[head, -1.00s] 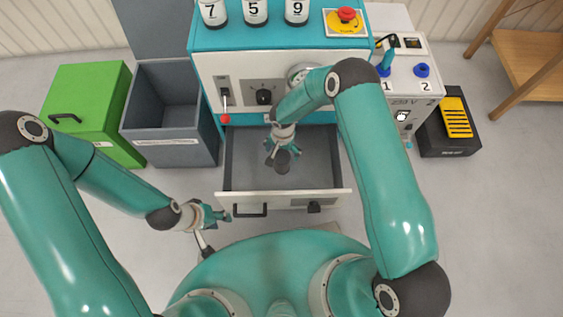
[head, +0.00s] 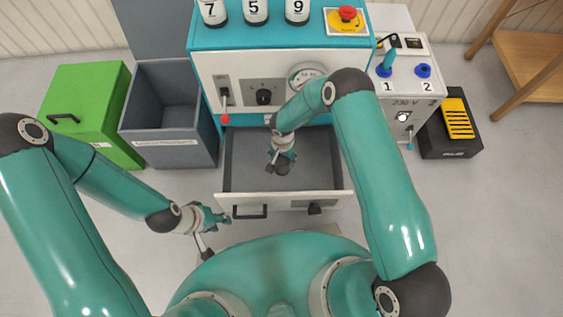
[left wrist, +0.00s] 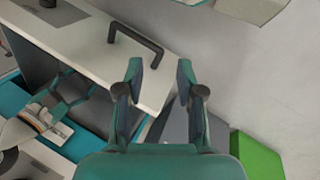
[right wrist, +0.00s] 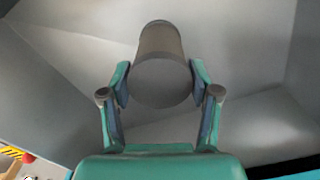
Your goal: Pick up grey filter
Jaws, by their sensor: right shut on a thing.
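The grey filter (right wrist: 160,68) is a dark grey cylinder. In the right wrist view it sits between the fingertips of my right gripper (right wrist: 160,85), which is shut on it. In the head view the filter (head: 283,169) shows just below my right gripper (head: 281,160), over the open drawer. I cannot tell whether it touches the drawer floor. My left gripper (head: 221,217) is left of the drawer front in the head view. In the left wrist view its fingers (left wrist: 160,80) stand apart with nothing between them.
The open drawer (head: 245,165) has a white front with a black handle (head: 250,211). A grey bin (head: 170,150) and a green box (head: 85,110) stand to the left. A machine top carries several numbered bottles (head: 255,12).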

